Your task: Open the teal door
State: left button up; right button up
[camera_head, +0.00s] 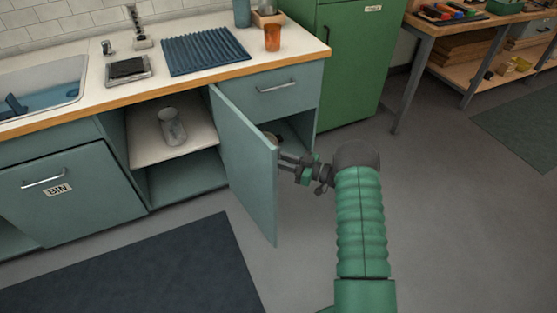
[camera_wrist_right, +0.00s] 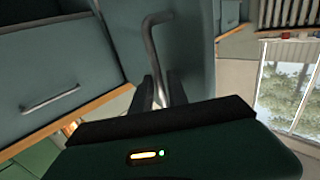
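The teal door (camera_head: 245,165) stands swung well out from the cabinet front, and its inner face shows in the head view. Behind it the cabinet opening shows a shelf (camera_head: 150,150) with a clear glass jar (camera_head: 172,127) on it. My right gripper (camera_head: 286,165) is at the door's outer side near its free edge. In the right wrist view, the bent grey metal handle (camera_wrist_right: 150,42) runs down between the fingers of my right gripper (camera_wrist_right: 160,92), which appear closed on it. The handle's lower end is hidden. My left gripper is not in view.
A panel labelled BIN (camera_head: 60,190) is at left. A green cabinet (camera_head: 345,65) and a workbench (camera_head: 470,25) stand at right. A dark mat (camera_head: 140,270) lies on otherwise clear floor.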

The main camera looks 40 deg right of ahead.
jog(key=p+v, duration=0.3)
jog(key=v, duration=1.4)
jog(key=shift+w, duration=0.1)
